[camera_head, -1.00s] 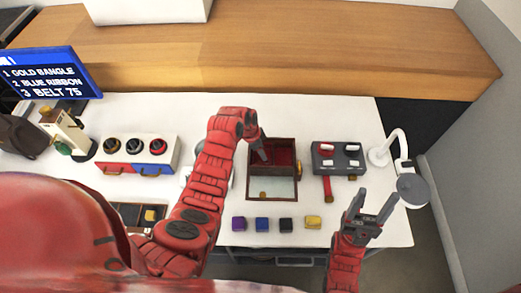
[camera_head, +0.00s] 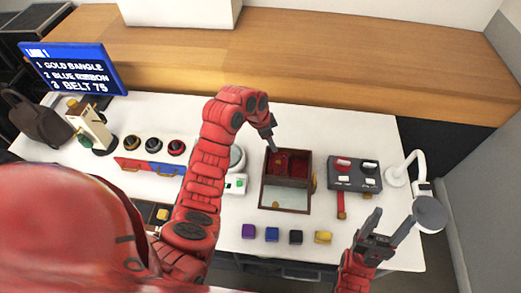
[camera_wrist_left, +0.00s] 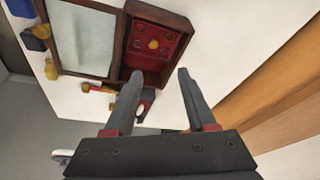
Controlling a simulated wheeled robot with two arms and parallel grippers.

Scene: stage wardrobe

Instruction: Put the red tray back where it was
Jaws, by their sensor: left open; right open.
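A dark wooden box (camera_head: 264,190) stands open on the white table, its mirror lid (camera_head: 287,196) lying toward the front. A red tray (camera_head: 291,165) shows in the box's back part. In the left wrist view the red tray (camera_wrist_left: 139,38) has small dark spots and a gold piece (camera_wrist_left: 154,44) on it, inside the wooden box (camera_wrist_left: 163,14). My left gripper (camera_head: 274,148) is open and empty, at the box's back left edge; in its wrist view the open fingers (camera_wrist_left: 160,80) are apart from the tray. My right gripper (camera_head: 393,216) is open and empty near the front right.
Purple, blue, black and yellow blocks (camera_head: 271,235) line the front edge. A grey panel (camera_head: 354,174) and a lamp (camera_head: 430,214) stand right. Table behind the box is clear.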

